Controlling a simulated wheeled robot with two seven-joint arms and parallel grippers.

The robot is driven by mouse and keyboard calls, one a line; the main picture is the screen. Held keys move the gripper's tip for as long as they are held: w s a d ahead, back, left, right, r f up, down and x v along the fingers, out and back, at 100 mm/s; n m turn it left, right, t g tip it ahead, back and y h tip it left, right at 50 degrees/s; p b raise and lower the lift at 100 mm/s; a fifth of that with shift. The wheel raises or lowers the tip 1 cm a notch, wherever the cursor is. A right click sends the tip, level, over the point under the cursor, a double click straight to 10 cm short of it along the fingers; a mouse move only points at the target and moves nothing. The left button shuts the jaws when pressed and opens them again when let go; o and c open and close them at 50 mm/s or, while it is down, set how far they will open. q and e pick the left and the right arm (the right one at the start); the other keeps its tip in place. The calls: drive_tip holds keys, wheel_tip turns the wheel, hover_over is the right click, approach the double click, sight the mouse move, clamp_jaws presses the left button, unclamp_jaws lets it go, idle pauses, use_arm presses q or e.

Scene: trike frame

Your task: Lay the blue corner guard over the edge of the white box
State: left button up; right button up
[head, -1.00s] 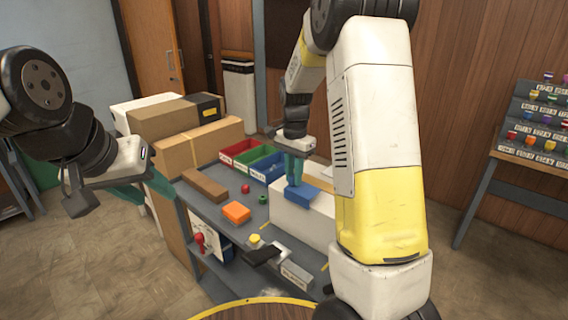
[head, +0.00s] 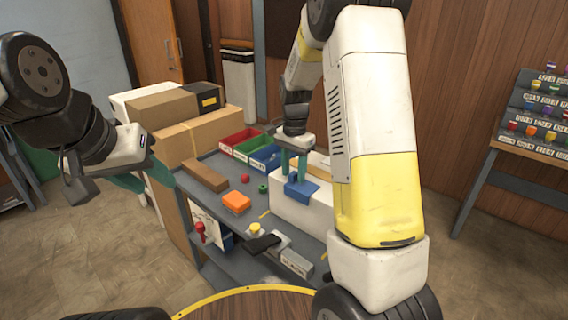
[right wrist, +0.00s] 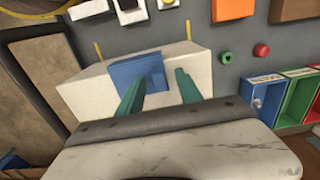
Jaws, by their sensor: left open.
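The blue corner guard (head: 304,192) lies over the upper edge of the white box (head: 290,213), touching it. In the right wrist view the guard (right wrist: 138,71) sits across the edge of the box (right wrist: 88,97), left of its middle. My right gripper (head: 293,172) is open above the guard, its teal fingers apart. In the right wrist view the left finger of this gripper (right wrist: 158,88) overlaps the guard; the right finger is clear of it. Contact with the guard cannot be told. My left gripper (head: 146,180) is open and empty, left of the workbench.
The grey bench (head: 240,222) holds an orange block (head: 236,201), a brown block (head: 204,177), a red knob (head: 245,179) and a black-handled tool (head: 263,244). Red, green and blue bins (head: 250,147) stand behind. Cardboard boxes (head: 200,135) are stacked at the bench's left.

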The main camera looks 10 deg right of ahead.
drive_tip(key=shift+r, duration=3.9)
